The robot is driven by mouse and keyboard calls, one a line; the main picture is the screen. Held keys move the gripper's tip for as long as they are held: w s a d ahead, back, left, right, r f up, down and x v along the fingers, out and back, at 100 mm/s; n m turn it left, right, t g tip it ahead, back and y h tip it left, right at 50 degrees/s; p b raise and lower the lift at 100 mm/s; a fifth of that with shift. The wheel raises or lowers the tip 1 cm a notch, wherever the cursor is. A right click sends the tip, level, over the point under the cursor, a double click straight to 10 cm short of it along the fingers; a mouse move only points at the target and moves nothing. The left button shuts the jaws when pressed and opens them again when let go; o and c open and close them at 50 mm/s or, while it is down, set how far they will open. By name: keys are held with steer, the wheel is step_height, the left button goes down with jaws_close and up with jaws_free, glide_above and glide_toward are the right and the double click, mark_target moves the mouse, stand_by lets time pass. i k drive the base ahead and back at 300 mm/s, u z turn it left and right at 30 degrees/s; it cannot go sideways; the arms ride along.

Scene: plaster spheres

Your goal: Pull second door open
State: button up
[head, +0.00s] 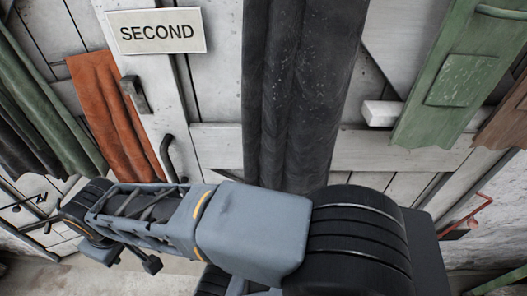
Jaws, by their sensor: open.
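A white sign reading SECOND (157,31) is fixed on a pale plank door (166,85) at the upper left of the head view. Below the sign, a dark block-like fitting (134,95) sits on the same upright board. A curved black pull handle (169,158) is lower down, just above my arm in the picture. The door looks shut against its surroundings. My gripper (132,258) appears small at the lower left, below the far end of my arm, with its fingers apart and nothing between them. It is apart from the handle. My arm hides the door's lower part.
An orange cloth (106,112) hangs left of the sign board, and a dark cloth (300,90) hangs right of it. Green cloth (40,95) hangs far left. A green board (465,80), a white block (382,113) and a red bent pipe (481,208) are on the right.

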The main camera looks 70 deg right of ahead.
mark_target(292, 97)
steer(key=z, duration=0.75)
steer(key=k, duration=0.85)
steer(key=u, duration=0.75)
steer(key=i, duration=0.5)
steer(key=u, duration=0.05)
